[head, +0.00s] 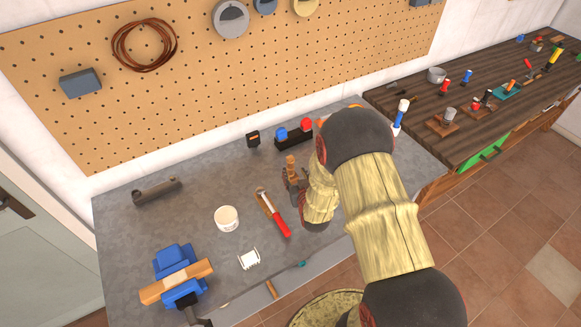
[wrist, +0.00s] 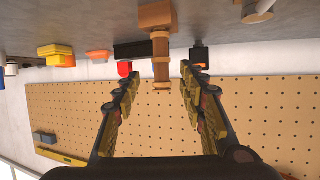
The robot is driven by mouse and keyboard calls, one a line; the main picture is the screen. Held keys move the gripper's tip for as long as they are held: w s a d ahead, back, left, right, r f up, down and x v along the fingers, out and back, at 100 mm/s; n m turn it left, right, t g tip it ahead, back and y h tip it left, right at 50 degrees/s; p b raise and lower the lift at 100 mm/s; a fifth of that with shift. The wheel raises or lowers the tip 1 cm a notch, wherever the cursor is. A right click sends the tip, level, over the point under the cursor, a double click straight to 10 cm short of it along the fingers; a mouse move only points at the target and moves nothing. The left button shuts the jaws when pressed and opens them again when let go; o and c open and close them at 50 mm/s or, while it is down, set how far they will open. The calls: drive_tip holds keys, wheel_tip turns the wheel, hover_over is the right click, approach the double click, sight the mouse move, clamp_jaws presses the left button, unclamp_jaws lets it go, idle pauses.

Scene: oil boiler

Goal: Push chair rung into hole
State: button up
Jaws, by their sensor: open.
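A brown turned wooden piece, which looks like the chair rung (head: 291,162), stands upright on the grey bench near my gripper (head: 294,181). In the wrist view, which is upside down, the rung (wrist: 161,55) rises from a brown block (wrist: 155,16). My gripper's open fingers (wrist: 160,75) are on both sides of the rung, with a visible gap on each side. I cannot tell how deep the rung sits in the block, and no hole is visible. My arm hides part of the bench behind it.
A blue vise (head: 174,258) clamps a wooden bar at the front left. A red-handled tool (head: 280,222), a white cup (head: 227,219) and a small white item (head: 249,260) lie left of my gripper. A black holder with blue and red tops (head: 294,138) stands behind it.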

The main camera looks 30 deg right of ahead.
sight(291, 167)
drive_tip(key=shift+x, duration=3.85)
drive_tip(key=shift+r, duration=0.15)
drive_tip(key=shift+c, duration=1)
drive_tip(key=c, duration=0.8)
clamp_jaws()
